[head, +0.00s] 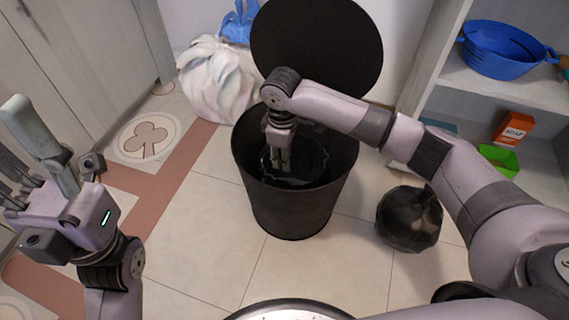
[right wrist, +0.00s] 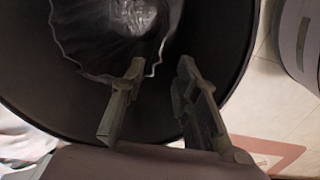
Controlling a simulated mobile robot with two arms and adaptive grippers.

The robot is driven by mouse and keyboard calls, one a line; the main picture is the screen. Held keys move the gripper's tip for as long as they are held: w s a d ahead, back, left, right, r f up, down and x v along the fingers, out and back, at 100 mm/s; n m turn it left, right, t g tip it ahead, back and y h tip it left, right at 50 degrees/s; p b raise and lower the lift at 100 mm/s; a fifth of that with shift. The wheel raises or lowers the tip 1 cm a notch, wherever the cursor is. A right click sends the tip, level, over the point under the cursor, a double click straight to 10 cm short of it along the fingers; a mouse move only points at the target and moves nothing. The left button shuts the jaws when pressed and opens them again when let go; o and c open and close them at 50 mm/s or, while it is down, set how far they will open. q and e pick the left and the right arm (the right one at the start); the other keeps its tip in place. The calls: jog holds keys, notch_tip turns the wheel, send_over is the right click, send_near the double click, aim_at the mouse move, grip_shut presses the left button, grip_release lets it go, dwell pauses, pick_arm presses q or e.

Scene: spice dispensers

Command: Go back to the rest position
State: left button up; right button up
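My right gripper (head: 279,158) points down into the mouth of a black bin (head: 295,205). In the right wrist view its two fingers (right wrist: 160,72) stand apart with nothing between them. The fingertips show against the dark inside of the bin, where a dark crumpled liner (right wrist: 108,35) is visible; I cannot tell how deep they reach. My left gripper (head: 55,185) is raised at the left edge of the head view, near the camera. A long grey-green part points up from it; whether it is open or shut is unclear.
The round black lid (head: 318,45) stands open behind the bin. A tied black bag (head: 409,218) lies right of the bin, and a white bag (head: 215,80) behind left. Shelves with a blue basket (head: 500,50) and an orange box (head: 513,130) stand at right. Floor in front is clear.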

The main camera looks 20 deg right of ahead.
jog(key=shift+r, duration=0.3)
